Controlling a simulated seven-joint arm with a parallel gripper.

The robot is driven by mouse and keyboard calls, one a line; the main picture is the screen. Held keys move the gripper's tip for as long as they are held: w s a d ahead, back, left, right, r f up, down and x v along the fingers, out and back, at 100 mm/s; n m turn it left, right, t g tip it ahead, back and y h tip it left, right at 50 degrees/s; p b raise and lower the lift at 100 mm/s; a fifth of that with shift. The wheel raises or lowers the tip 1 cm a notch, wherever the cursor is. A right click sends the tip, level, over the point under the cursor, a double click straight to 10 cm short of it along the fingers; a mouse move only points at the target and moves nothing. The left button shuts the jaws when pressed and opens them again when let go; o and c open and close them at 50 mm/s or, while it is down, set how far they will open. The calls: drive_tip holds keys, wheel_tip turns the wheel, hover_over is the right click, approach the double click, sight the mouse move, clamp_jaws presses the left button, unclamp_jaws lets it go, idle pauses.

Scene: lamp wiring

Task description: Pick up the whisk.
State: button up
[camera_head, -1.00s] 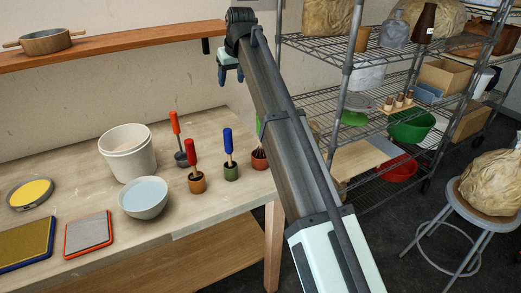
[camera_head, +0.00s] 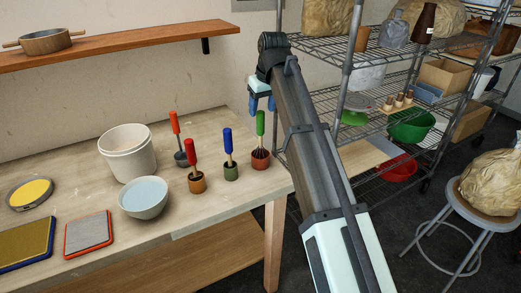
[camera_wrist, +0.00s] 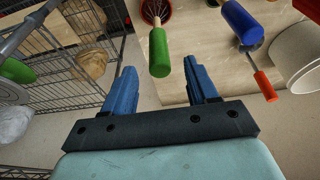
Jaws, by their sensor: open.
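The whisk (camera_head: 260,124) has a green handle and stands upright, wires down, in a small red pot (camera_head: 260,162) near the table's right end. In the wrist view its green handle (camera_wrist: 159,52) points toward me, with part of the wires showing beyond it in the pot. My gripper (camera_head: 262,104) has blue fingers and is open and empty, close to the top of the handle in the head view. In the wrist view the handle lies ahead, roughly between the lines of the two fingers (camera_wrist: 158,72); I cannot tell the exact gap.
A blue-handled tool (camera_head: 228,141) in a green pot, a red-handled tool (camera_head: 190,152) in an orange pot and an orange-handled tool (camera_head: 175,124) stand left of the whisk. A white bucket (camera_head: 126,160) and bowl (camera_head: 143,203) are farther left. A wire shelf (camera_head: 345,95) stands right.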

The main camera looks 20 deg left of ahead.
sight(260, 122)
drive_tip(key=shift+x, duration=3.8)
drive_tip(key=shift+w, duration=0.1)
clamp_jaws()
